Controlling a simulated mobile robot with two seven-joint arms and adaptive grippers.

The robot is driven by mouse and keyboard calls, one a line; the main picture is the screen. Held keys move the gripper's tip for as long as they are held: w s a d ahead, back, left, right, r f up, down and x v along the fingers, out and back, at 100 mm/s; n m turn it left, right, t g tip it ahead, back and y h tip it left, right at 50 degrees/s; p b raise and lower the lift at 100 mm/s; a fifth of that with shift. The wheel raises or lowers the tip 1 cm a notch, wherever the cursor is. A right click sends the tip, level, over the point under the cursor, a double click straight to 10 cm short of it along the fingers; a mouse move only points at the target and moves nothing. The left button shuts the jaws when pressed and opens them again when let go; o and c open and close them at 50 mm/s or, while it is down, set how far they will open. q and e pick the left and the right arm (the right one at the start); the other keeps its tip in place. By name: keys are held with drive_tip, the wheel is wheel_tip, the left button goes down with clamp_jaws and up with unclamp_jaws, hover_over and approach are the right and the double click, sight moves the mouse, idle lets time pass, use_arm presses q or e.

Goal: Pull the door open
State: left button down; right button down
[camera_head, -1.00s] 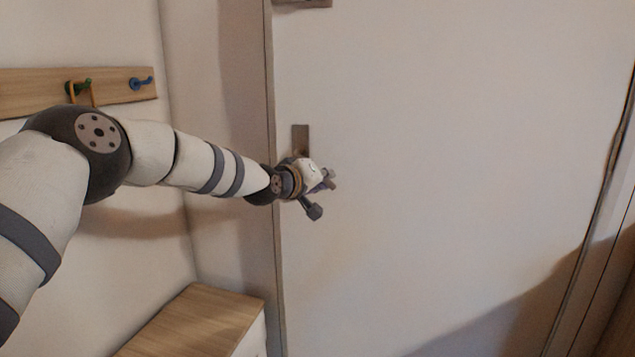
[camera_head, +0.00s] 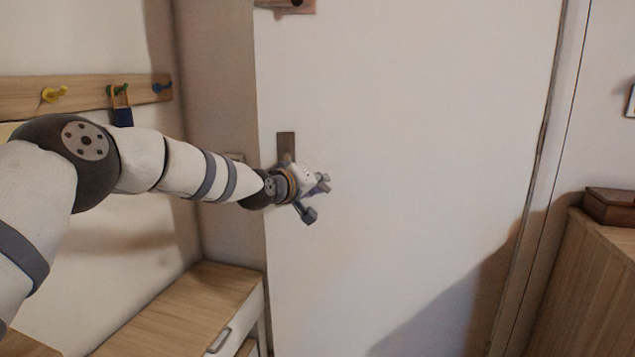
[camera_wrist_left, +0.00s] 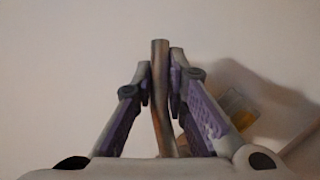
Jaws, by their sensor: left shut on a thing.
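The white door (camera_head: 420,140) fills the middle of the head view. Its brown handle plate (camera_head: 286,146) shows at the door's left side, just above my left gripper (camera_head: 316,199). In the left wrist view my left gripper (camera_wrist_left: 160,85) is shut on the door handle (camera_wrist_left: 160,65), a bar standing between its two purple-padded fingers. The handle bar is mostly hidden behind the gripper in the head view. My right gripper does not show.
A wooden bench with a drawer (camera_head: 190,310) stands at the lower left, close to the door's left edge. A hook rail (camera_head: 85,95) is on the left wall. A wooden cabinet (camera_head: 590,280) with a brown box (camera_head: 610,205) stands at the right.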

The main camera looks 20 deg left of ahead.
use_arm(q)
drive_tip(key=shift+s+f, duration=0.25)
drive_tip(key=shift+s, duration=0.1)
drive_tip(key=c, duration=1.6)
unclamp_jaws()
drive_tip(key=shift+s+r, duration=0.15)
drive_tip(key=v, duration=1.1)
drive_tip(key=shift+s, duration=0.35)
drive_tip(key=shift+a, duration=0.1)
